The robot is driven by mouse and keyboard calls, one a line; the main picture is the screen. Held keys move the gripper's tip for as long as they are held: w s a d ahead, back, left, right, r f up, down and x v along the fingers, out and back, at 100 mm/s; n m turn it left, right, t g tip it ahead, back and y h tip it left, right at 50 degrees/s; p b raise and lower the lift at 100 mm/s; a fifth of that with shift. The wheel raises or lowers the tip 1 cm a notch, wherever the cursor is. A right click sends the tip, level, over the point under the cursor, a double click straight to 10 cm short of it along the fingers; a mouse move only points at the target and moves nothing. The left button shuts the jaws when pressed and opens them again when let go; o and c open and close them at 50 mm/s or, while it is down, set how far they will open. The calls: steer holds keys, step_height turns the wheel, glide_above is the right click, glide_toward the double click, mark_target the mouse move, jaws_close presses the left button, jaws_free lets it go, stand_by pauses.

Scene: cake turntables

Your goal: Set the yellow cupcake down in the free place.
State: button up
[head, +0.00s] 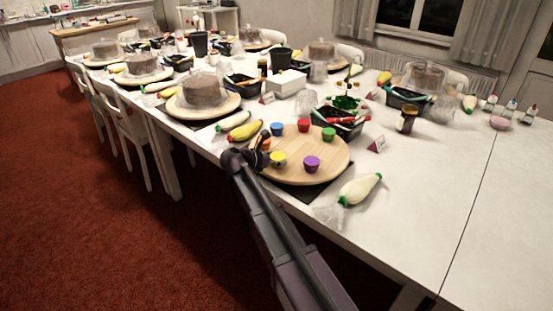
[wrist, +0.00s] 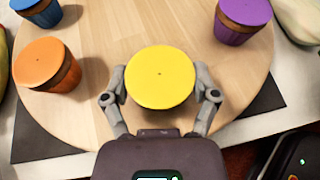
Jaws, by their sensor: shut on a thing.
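My gripper (wrist: 160,98) is shut on the yellow cupcake (wrist: 160,78), one finger on each side; its flat yellow top faces the wrist camera. In the head view the yellow cupcake (head: 278,158) is over the near left part of the round wooden turntable (head: 330,160), upright. I cannot tell whether its base touches the wood. It is between the orange cupcake (wrist: 46,65) on the left and the purple cupcake (wrist: 242,20) on the right. Blue (head: 277,128), red (head: 304,125) and green (head: 328,134) cupcakes stand around the far part of the turntable. The place under the yellow cupcake is hidden.
The turntable stands on a dark mat (wrist: 40,145) near the table edge. A white piping bag (head: 360,189) lies to the right, a yellow one (head: 244,131) to the left. A black tray (head: 338,121) is behind. The turntable's middle is bare.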

steer(key=o, duration=1)
steer(key=shift+r, duration=0.1)
steer(key=shift+r+p, duration=0.15)
steer(key=shift+p, duration=0.2)
steer(key=p+v, duration=0.4)
steer(key=v, duration=0.8)
